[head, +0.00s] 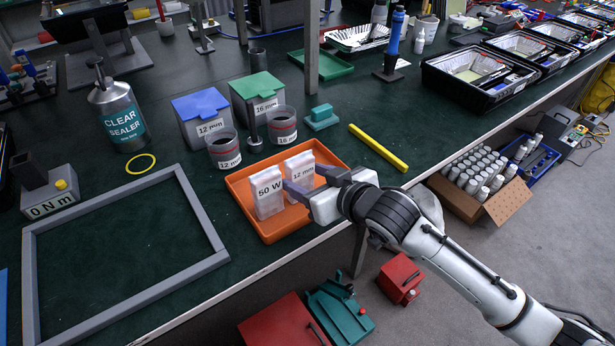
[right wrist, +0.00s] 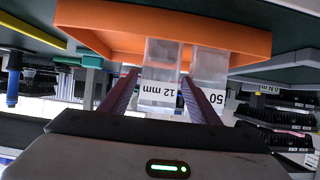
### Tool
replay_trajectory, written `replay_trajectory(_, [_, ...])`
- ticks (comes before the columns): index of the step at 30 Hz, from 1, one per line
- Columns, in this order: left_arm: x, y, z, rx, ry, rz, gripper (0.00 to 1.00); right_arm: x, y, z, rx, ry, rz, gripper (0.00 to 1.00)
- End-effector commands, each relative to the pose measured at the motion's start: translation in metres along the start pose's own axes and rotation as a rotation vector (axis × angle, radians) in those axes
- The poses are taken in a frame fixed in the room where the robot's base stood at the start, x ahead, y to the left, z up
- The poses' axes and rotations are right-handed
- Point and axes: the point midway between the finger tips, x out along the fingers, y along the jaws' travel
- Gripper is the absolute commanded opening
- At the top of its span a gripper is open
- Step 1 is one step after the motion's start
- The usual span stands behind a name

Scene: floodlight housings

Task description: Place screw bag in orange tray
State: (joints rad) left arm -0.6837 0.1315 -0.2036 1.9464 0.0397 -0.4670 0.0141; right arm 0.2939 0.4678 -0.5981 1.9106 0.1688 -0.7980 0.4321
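The orange tray (head: 258,227) lies near the front edge of the green bench; it also shows in the right wrist view (right wrist: 200,38). Two clear bags stand upright in it: one labelled 12 mm (head: 302,171), apparently the screw bag, and one labelled 50 W (head: 267,192). My right gripper (head: 312,180) reaches in from the right with its fingers apart. In the right wrist view, the 12 mm bag (right wrist: 160,88) is between the fingers, with a gap beside the left finger. The 50 W bag (right wrist: 210,72) is beyond the right finger. My left gripper is out of view.
Behind the tray stand a blue-lidded 12 mm box (head: 203,118), a green-lidded 16 mm box (head: 258,92) and two labelled cups (head: 223,150). A yellow bar (head: 378,148) lies to the right. A grey frame (head: 122,290) with clear bench inside is left of the tray.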

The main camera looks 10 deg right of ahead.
Motion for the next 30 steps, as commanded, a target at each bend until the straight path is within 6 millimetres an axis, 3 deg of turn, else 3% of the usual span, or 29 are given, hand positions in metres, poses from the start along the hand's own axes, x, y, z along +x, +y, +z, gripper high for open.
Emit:
replay_trajectory(8, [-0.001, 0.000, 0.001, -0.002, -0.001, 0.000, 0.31, -0.001, 0.000, -0.003, 0.000, 0.001, 0.000, 0.56])
replay_trajectory(11, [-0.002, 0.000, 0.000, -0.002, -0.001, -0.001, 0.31, -0.010, 0.000, -0.002, 0.000, 0.000, -0.001, 0.56])
replay_trajectory(24, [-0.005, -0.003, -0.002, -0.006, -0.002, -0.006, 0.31, -0.098, 0.000, -0.002, 0.000, -0.001, 0.000, 0.56])
replay_trajectory(30, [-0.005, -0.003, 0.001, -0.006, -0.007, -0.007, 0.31, -0.118, 0.000, -0.001, 0.001, -0.002, 0.001, 0.56])
